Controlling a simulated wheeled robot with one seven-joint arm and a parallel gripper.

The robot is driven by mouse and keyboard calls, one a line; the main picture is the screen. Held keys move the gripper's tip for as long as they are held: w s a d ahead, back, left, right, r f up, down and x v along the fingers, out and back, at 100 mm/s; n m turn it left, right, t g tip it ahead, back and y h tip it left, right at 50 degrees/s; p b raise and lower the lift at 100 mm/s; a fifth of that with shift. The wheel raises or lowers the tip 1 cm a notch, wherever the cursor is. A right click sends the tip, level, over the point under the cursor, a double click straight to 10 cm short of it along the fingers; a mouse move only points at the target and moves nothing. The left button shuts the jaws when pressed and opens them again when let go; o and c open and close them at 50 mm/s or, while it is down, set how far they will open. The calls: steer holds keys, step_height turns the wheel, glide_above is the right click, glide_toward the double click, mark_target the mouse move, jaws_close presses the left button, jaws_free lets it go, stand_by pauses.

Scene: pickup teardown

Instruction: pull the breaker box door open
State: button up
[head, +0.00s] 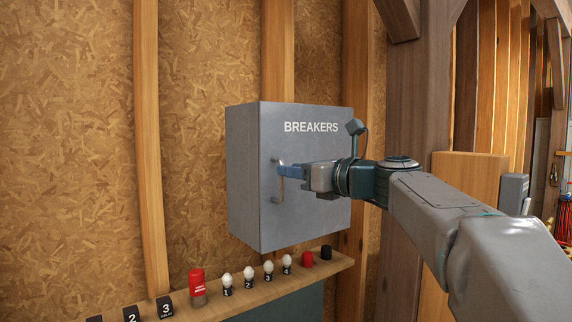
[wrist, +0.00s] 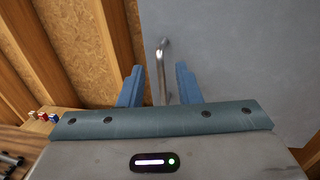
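The grey breaker box (head: 250,215), lettered "BREAKERS", hangs on the wall in the head view, and its door (head: 315,222) looks shut. A vertical metal bar handle (head: 282,192) is on the door's left side. My gripper (head: 284,172) is at the handle, with its blue fingers partly covering the upper part. In the wrist view, the door (wrist: 235,60) fills the right side and the handle (wrist: 162,58) runs down between the fingertips of my gripper (wrist: 160,75). The fingers are apart, with gaps showing on both sides of the handle.
A narrow shelf (head: 250,295) below the box holds a red canister (head: 197,287), several white bulb-like pieces, and red and black caps. Wooden studs and chipboard wall lie left of the box. A dark post (head: 415,110) stands to its right.

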steer(key=shift+x, duration=1.3)
jaws_close()
